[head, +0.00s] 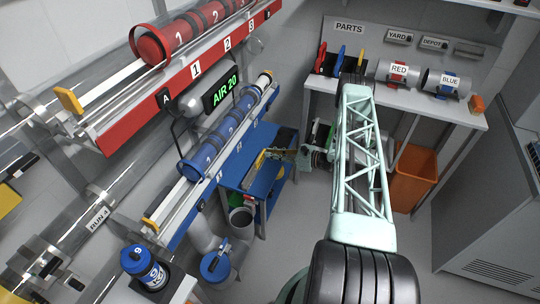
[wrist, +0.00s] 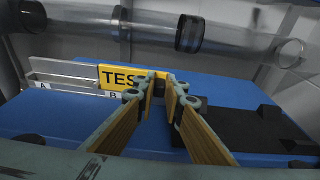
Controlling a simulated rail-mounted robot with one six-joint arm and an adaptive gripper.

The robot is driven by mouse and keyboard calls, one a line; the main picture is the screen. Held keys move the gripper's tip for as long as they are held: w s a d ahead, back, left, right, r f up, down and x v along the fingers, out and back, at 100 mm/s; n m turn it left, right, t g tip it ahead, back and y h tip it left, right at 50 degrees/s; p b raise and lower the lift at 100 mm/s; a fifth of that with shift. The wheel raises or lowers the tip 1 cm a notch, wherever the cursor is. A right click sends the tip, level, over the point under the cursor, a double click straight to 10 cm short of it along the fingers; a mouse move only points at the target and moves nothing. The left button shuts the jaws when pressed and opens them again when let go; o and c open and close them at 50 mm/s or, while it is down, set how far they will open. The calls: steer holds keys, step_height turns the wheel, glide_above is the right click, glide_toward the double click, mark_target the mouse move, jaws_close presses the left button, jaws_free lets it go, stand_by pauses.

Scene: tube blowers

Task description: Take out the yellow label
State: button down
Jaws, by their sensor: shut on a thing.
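The yellow label (wrist: 115,78), with letters reading "TES" before my fingers cover the rest, stands upright at a light holder (wrist: 72,80) marked A and B in the wrist view. My gripper (wrist: 160,82) is shut on the label's right part, its fingertips close together there. In the head view my gripper (head: 287,153) reaches in from the right over the blue bench (head: 232,174). I cannot tell whether the label's lower edge still sits in the holder, as the fingers hide part of it.
A clear tube (wrist: 150,35) with a black band runs behind the label. A dark block (wrist: 255,130) lies on the blue surface to the right. In the head view the blue tube rack (head: 220,140) is left of the bench, and an orange bin (head: 413,178) stands right.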

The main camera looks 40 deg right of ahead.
steer(key=shift+r, duration=0.45)
steer(key=shift+r+p, duration=0.3)
steer(key=shift+r, duration=0.65)
steer(key=s+a, duration=0.2)
steer(key=s, duration=0.5)
steer(key=s+a+r+p, duration=0.1)
steer(key=s+a, duration=0.1)
steer(key=s, duration=0.6)
steer(key=shift+s+r+p, duration=0.2)
steer(key=shift+s+p, duration=0.05)
steer(key=shift+p, duration=0.05)
